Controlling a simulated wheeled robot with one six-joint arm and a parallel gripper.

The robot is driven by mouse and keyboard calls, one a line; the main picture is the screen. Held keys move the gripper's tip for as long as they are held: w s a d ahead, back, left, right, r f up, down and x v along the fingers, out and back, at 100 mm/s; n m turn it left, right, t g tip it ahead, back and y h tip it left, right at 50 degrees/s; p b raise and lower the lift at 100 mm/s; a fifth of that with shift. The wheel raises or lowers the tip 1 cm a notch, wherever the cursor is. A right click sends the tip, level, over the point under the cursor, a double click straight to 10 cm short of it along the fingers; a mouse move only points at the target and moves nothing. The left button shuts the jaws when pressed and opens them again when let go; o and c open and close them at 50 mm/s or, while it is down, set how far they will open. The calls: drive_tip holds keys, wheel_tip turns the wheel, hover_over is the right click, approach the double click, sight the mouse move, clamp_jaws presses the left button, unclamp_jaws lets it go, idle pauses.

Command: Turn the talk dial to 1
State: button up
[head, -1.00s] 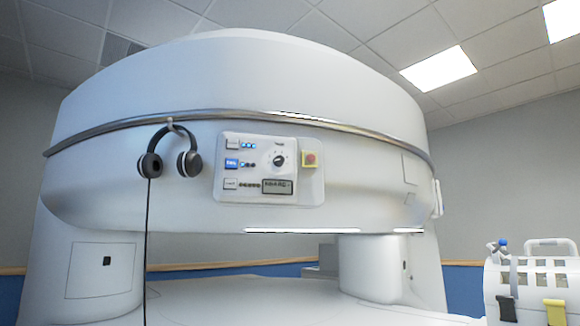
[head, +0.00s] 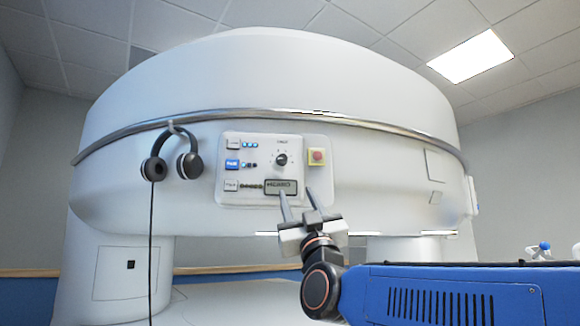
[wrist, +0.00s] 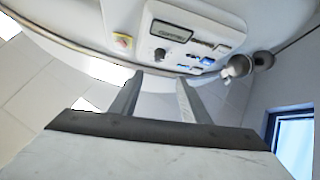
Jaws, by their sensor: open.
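The talk dial (head: 281,160) is a round black knob on a white scale, in the upper middle of the control panel (head: 231,209) on the magnet's front. Its numbers are too small to read. In the wrist view the dial (wrist: 158,55) shows near the panel's left part. My gripper (head: 297,196) is open and empty, fingers pointing up, below the dial and in front of the panel's lower right. It is apart from the dial. The wrist view shows both gripper fingers (wrist: 160,80) spread, with the panel beyond them.
A red button on a yellow base (head: 317,157) sits right of the dial. A small display (head: 281,187) lies below it, partly behind a fingertip. Blue-lit buttons (head: 233,164) are to the left. Headphones (head: 189,165) hang further left, with a cable hanging down.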

sight(283, 161)
drive_tip(key=x, duration=1.7)
drive_tip(key=shift+w+r, duration=0.1)
drive_tip(key=shift+r, duration=0.15)
drive_tip(key=shift+c, duration=0.3)
drive_tip(key=c, duration=1)
